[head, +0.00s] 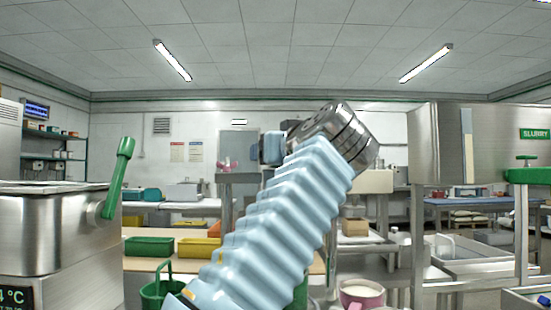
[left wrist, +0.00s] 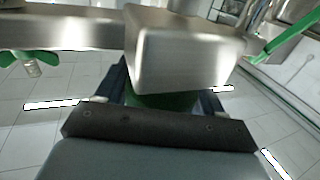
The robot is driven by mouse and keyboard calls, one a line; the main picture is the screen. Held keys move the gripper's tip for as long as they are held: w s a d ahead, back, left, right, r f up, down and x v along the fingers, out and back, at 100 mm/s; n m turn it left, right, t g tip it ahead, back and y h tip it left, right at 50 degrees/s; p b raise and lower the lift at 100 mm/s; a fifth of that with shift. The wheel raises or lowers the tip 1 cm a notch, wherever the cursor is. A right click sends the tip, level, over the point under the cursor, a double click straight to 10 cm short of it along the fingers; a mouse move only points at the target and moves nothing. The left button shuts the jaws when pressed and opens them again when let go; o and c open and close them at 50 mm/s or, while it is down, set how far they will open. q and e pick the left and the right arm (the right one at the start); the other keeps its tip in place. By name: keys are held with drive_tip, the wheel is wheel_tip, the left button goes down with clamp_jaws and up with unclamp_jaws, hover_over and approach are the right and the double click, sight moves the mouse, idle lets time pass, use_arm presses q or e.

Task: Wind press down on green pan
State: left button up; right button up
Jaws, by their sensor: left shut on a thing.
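My left gripper (left wrist: 165,95) shows in the left wrist view, its dark fingers closed on a green piece (left wrist: 160,101). A steel block (left wrist: 185,50) hides most of this piece, so I cannot tell what it belongs to. In the head view my ribbed light-blue arm cuts across the middle, and I do not make out the gripper there. I cannot surely pick out the green pan or the press. A green winged knob (head: 525,158) sits over a green bracket at the right. A green winged part (left wrist: 30,60) shows at the left of the left wrist view.
A steel machine (head: 60,230) with a green lever (head: 118,175) stands at the left. A green bin (head: 149,246), a yellow bin (head: 198,247) and a green pail (head: 160,291) are near the table. A pink pot (head: 361,294) is at bottom centre. A steel SLURRY tank (head: 485,150) stands right.

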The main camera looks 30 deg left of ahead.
use_arm(q)
drive_tip(key=o, duration=1)
drive_tip(key=b+v, duration=0.2)
drive_tip(key=v, duration=1.2)
drive_tip(key=shift+w+b, duration=0.1)
drive_tip(key=shift+b, duration=0.25)
